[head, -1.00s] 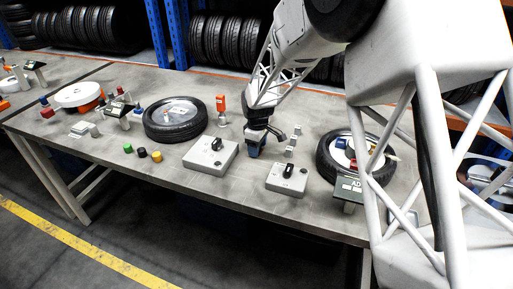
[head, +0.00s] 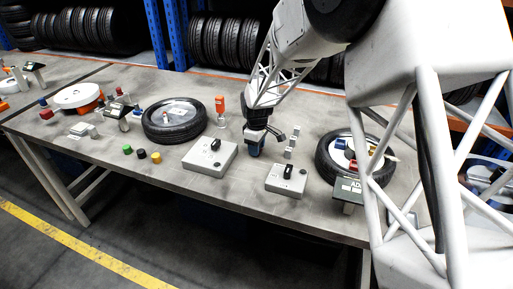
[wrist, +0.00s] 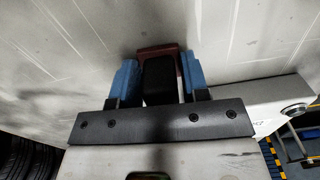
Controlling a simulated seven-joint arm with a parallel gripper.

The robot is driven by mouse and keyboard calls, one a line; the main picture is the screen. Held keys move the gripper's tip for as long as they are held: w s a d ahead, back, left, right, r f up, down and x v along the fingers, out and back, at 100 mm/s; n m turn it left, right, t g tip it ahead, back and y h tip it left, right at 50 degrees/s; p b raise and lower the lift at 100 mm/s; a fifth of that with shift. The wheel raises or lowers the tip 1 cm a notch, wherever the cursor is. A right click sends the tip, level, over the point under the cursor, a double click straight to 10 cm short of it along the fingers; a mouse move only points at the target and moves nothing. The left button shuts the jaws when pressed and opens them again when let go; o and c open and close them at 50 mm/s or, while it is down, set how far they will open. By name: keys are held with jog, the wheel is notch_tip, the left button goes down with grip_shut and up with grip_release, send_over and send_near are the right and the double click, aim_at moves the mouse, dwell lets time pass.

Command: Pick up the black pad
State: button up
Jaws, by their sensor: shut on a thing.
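My gripper (head: 255,150) points down over the middle of the table, behind and between two grey switch boxes. In the wrist view its blue fingers (wrist: 160,78) stand on either side of a black pad (wrist: 159,82), and it is shut on it. A dark red edge (wrist: 160,49) shows at the far end and right side of the pad. In the head view the pad is hidden or too small to make out at the fingertips. I cannot tell whether it touches the table.
Grey switch boxes (head: 209,157) (head: 286,181) with black knobs stand in front of the gripper. A tyre (head: 174,121) lies to the left, and another tyre (head: 338,165) holding small coloured parts lies to the right. Small metal blocks (head: 291,150) are just right of the gripper.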

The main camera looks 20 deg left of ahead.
notch_tip(320, 180, up, 10)
jog(key=shift+f, duration=0.15)
dwell(0.4)
dwell(0.4)
jog(key=shift+o, duration=1.1)
jog(key=shift+c, duration=0.4)
jog(key=shift+w+d, duration=0.2)
jog(key=shift+d, duration=0.3)
jog(key=w+d+r+m, duration=0.1)
jog(key=d, duration=0.6)
jog(key=w+d+r+m, duration=0.1)
jog(key=w+d+m, duration=0.1)
jog(key=d, duration=0.5)
jog(key=w+d+r+m, duration=0.1)
jog(key=w+d, duration=0.1)
jog(key=d, duration=0.5)
jog(key=shift+w, duration=0.1)
jog(key=d+r+m, duration=0.2)
jog(key=d+m, duration=0.3)
jog(key=d, duration=1.5)
jog(key=shift+s+d+r, duration=0.25)
jog(key=shift+s+d, duration=0.1)
jog(key=shift+s, duration=0.1)
